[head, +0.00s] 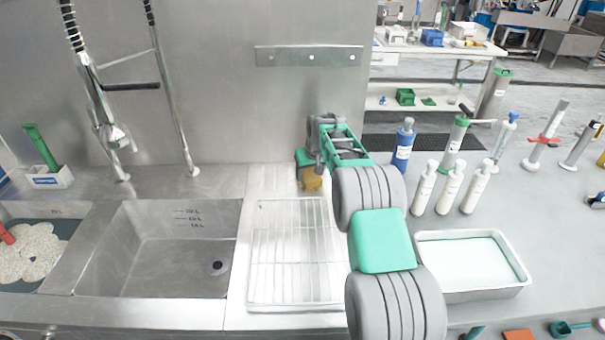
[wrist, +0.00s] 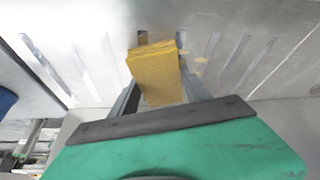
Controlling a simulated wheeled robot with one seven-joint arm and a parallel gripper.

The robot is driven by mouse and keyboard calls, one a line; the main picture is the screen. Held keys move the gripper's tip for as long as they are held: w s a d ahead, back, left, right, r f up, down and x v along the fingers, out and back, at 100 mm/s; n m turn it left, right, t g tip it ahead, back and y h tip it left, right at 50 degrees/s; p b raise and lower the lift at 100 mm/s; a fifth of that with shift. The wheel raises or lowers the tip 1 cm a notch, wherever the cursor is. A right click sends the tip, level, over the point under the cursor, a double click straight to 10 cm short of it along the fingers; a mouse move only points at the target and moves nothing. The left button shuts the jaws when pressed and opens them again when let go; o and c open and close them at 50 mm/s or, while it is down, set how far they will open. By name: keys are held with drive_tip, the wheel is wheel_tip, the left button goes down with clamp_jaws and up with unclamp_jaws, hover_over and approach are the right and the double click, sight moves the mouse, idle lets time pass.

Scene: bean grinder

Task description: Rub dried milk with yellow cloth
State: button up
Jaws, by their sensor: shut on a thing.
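The yellow cloth (wrist: 154,68) is a thick folded pad held between the fingers of my gripper (wrist: 160,88) in the wrist view. Its far end is close to a pale metal surface with slots; I cannot tell whether it touches. A few small beige spots (wrist: 201,60), which look like dried milk, show on that surface just right of the cloth. In the head view my gripper (head: 310,172) points down at the back of the drainboard, with part of the cloth (head: 312,181) showing below it. The spots are hidden there.
A wire rack (head: 290,250) lies in front of my gripper, with a steel sink (head: 160,250) to its left. White bottles (head: 450,188), a blue bottle (head: 403,145) and a tray of pale liquid (head: 430,284) stand on the right. A steel wall rises behind.

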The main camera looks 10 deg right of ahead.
sight(289, 177)
drive_tip(key=shift+s+d+f, duration=0.1)
drive_tip(key=shift+s+d, duration=0.1)
drive_tip(key=shift+d, duration=0.75)
drive_tip(key=shift+s+d+r, duration=0.1)
drive_tip(key=shift+s+d, duration=0.1)
drive_tip(key=shift+d, duration=0.7)
drive_tip(key=shift+s+d+f, duration=0.1)
drive_tip(key=shift+s+d, duration=0.1)
drive_tip(key=shift+d, duration=0.75)
drive_tip(key=shift+w+a, duration=0.4)
drive_tip(key=shift+a, duration=1.6)
drive_tip(key=shift+w+a, duration=0.4)
drive_tip(key=shift+a, duration=1.6)
drive_tip(key=shift+w+a, duration=0.4)
drive_tip(key=shift+a, duration=1.6)
drive_tip(key=shift+w+d, duration=0.15)
drive_tip(key=shift+w, duration=0.25)
drive_tip(key=shift+s+d, duration=0.4)
drive_tip(key=shift+d, duration=1.6)
drive_tip(key=shift+s+d, duration=0.4)
drive_tip(key=shift+d, duration=1.55)
drive_tip(key=shift+s+d, duration=0.4)
drive_tip(key=shift+d, duration=1.6)
drive_tip(key=shift+w+a, duration=0.4)
drive_tip(key=shift+a, duration=1.6)
drive_tip(key=shift+w+a, duration=0.35)
drive_tip(key=shift+a, duration=1.65)
drive_tip(key=shift+w+a, duration=0.4)
drive_tip(key=shift+a, duration=1.6)
